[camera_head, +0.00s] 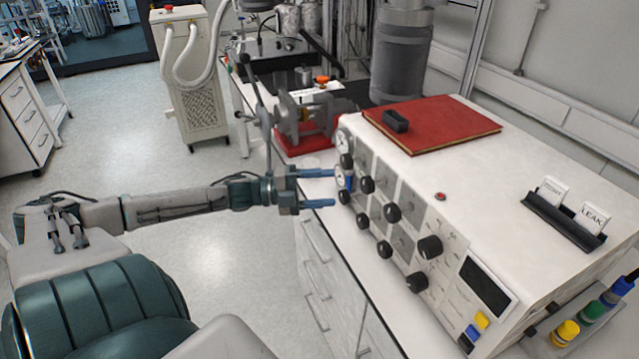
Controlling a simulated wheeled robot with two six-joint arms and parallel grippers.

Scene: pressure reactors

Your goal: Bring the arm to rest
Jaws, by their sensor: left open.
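My left arm comes in from the left, stretched out level. My left gripper (318,188) is open, with its two blue fingers apart and nothing seen between them. Its fingertips are close to the front panel of the white control box (470,190), near the gauges and black knobs (367,185) at the panel's far end. I cannot tell whether the fingertips touch the panel. My right gripper is not in view.
A red book (440,125) with a small black object lies on the box. A card holder (562,218) stands at the right. A metal clamp device (305,115) on a red base is just beyond the gripper. Open floor (230,260) lies below the arm.

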